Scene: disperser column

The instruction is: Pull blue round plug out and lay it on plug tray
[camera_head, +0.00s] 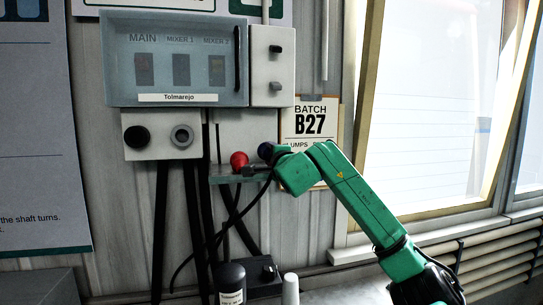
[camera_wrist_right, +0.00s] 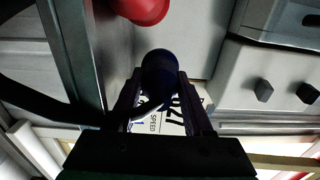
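The blue round plug (camera_head: 265,151) is at the right end of the small white panel, beside the red plug (camera_head: 239,160). In the right wrist view the blue plug (camera_wrist_right: 160,70) lies between my fingertips, which meet its sides. My right gripper (camera_wrist_right: 160,88) looks closed on it; in the head view the gripper (camera_head: 268,164) is partly hidden by its own arm. A black cable runs to the plug's near end. Whether the plug is still seated cannot be told. My left gripper is out of view. A narrow green ledge (camera_head: 226,180), perhaps the plug tray, lies below the plugs.
The red plug (camera_wrist_right: 146,8) is close to the blue one. Above is the control cabinet (camera_head: 175,90); a knob box (camera_head: 160,136) is at left. The BATCH B27 sheet (camera_head: 312,118) hangs behind. A black bottle (camera_head: 231,283) stands below.

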